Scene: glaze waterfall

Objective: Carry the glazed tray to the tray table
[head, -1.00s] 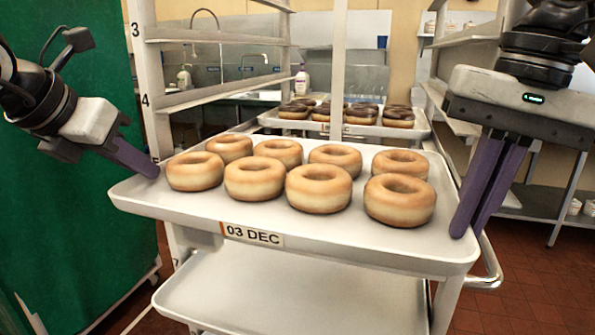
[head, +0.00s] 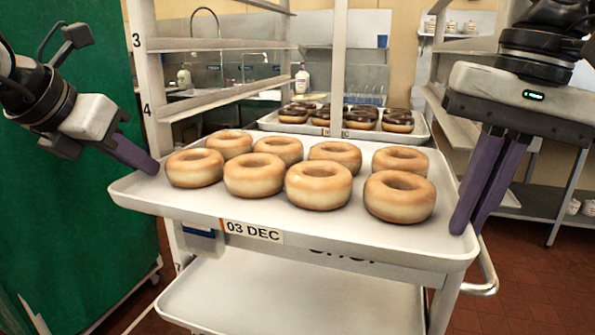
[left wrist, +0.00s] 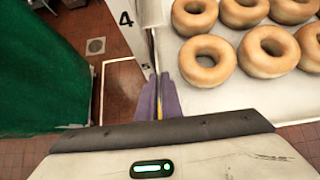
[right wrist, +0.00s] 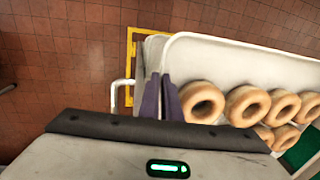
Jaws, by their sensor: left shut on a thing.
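The tray (head: 290,222) is white, with a "03 DEC" label on its front edge and several golden ring doughnuts (head: 319,185) on it. It looks level, just above a white cart (head: 300,290). My left gripper (head: 152,166) is shut on its left rim; this also shows in the left wrist view (left wrist: 158,98). My right gripper (head: 467,228) has its fingers either side of the right rim, close together; the right wrist view (right wrist: 161,98) shows them at the tray's edge. I cannot tell whether these doughnuts are glazed. The tray table is not identifiable.
Behind stands a second tray (head: 268,122) of dark-topped doughnuts (head: 362,117). A white rack post (head: 150,90) with shelves is close at the left, and a green panel (head: 60,190) beyond it. Metal shelving (head: 540,203) stands at right. Red-brown floor (head: 530,290) shows at lower right.

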